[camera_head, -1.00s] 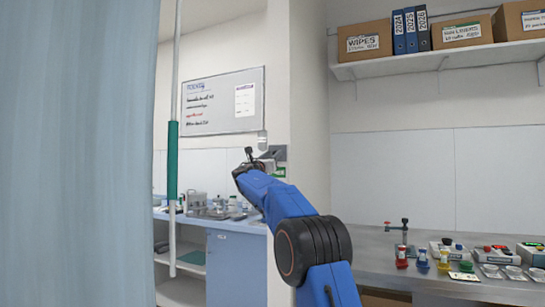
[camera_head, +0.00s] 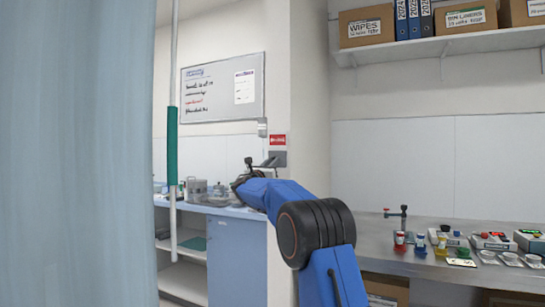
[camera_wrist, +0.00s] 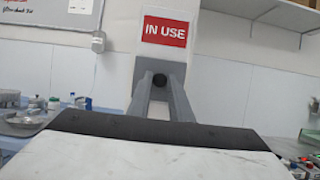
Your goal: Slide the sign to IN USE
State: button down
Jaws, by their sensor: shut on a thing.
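The wall sign shows a red panel reading IN USE in the wrist view (camera_wrist: 164,30); the red panel also shows in the head view (camera_head: 277,140). A grey sliding cover (camera_wrist: 172,67) sits just below the red panel, and no green shows. A dark round knob (camera_wrist: 159,79) stands out on the cover. My gripper (camera_wrist: 160,88) reaches up to the cover, its two grey fingers closed on the knob. In the head view my gripper (camera_head: 266,163) is small and partly hidden by my blue arm.
A whiteboard (camera_head: 222,88) hangs left of the sign. A small white box (camera_head: 262,128) is on the wall beside it. A blue counter (camera_head: 236,258) with metalware stands below. A steel bench (camera_head: 380,236) with devices is at right, and a curtain (camera_head: 75,150) at left.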

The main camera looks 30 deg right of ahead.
jog(key=c, duration=1.6)
grip_release()
jog(key=shift+f, duration=0.3)
jog(key=shift+c, duration=0.2)
jog(key=shift+r, duration=0.1)
jog(key=shift+a, duration=0.1)
jog(key=v, duration=1.7)
jog(key=shift+s+a, duration=0.1)
